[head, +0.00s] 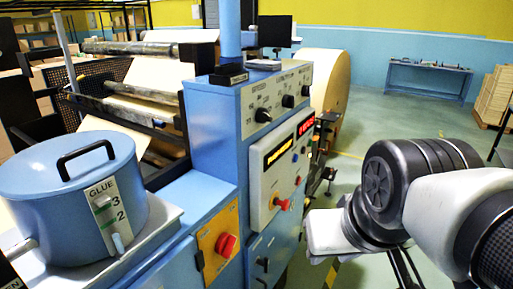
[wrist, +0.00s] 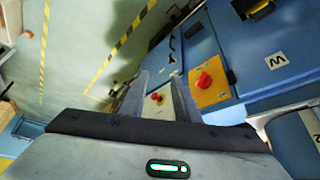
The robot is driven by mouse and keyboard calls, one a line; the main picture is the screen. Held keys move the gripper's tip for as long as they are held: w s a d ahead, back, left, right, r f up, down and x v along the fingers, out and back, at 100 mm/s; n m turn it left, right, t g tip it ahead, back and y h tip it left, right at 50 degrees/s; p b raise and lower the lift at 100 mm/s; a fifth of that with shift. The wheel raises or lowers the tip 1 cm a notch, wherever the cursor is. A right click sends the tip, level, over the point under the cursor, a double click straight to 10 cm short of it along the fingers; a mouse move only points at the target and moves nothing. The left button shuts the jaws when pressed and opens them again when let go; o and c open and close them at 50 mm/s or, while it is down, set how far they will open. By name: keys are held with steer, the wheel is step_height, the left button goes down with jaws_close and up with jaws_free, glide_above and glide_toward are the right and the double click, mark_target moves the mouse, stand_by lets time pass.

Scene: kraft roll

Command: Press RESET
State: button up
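The blue machine cabinet (head: 215,130) stands in the middle of the head view. Its pale control panel (head: 284,165) carries two lit displays, a red knob (head: 283,204), a blue button (head: 295,157) and other small controls. I cannot read a RESET label on any of them. My gripper (wrist: 160,82) shows two grey fingers, apart and with nothing held, in the wrist view. Between and beyond them is a pale panel with a red control (wrist: 160,98). In the head view my gripper's body is right of the panel, apart from it; its fingertips are not clear there.
A blue glue pot (head: 75,195) stands at left. A kraft roll (head: 330,80) is behind the cabinet. Green floor (head: 400,115) is open at right.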

stand_by(0.4)
jaws_close()
stand_by(1.5)
